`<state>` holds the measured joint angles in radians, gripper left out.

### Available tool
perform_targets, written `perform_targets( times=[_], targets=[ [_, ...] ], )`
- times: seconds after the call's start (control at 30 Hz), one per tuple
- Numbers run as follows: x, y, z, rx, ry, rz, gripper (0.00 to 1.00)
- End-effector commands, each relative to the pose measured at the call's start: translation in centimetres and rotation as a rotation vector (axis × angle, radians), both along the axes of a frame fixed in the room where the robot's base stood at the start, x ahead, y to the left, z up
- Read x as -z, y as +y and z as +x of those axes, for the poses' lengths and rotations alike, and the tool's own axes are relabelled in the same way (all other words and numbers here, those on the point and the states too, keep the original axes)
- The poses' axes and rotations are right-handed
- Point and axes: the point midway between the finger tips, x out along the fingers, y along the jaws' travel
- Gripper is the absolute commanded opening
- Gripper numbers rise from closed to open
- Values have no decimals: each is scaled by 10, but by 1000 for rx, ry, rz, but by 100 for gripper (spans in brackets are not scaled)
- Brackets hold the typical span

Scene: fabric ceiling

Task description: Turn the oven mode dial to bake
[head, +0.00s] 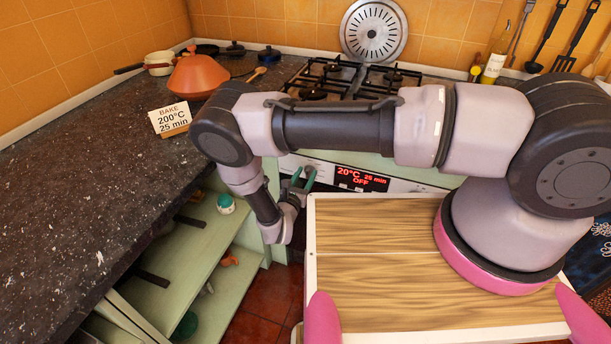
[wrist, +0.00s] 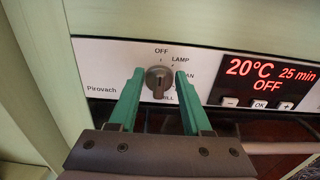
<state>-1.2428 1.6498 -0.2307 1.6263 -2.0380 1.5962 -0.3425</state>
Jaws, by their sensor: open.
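The oven mode dial (wrist: 159,82) is a small dark knob on the white control panel (wrist: 102,75). OFF is printed above it and LAMP at upper right; labels lower right are partly covered by a finger, and I see no bake label. Its grip bar looks roughly vertical; which end points is unclear. My gripper (wrist: 160,78) is open, with one green finger on each side of the dial; contact cannot be told. The display (wrist: 268,82) reads 20°C, 25 min, OFF. In the head view my gripper (head: 304,178) is at the panel left of the display (head: 361,179).
A card (head: 170,117) on the dark counter (head: 90,170) reads BAKE 200°C 25 min. Buttons (wrist: 258,104) sit below the display. Open green shelves (head: 190,265) stand left of my gripper. A wood-topped surface (head: 375,240) lies in front of the oven, below my arm.

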Motion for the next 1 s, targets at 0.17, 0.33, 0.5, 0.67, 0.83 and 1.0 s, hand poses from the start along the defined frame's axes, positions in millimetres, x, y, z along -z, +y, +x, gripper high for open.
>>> perform_targets(
  times=[0.17, 0.33, 0.5, 0.67, 0.83, 1.0],
  targets=[
    [0, 0, 0, 0, 0, 0, 14],
    [0, 0, 0, 1, 0, 0, 0],
    [0, 0, 0, 1, -4, 10, 0],
    [0, -1, -1, 1, -21, 54, 0],
    [0, -2, -2, -1, -54, 150, 0],
    [1, -4, -2, -1, -105, 287, 0]
  ],
)
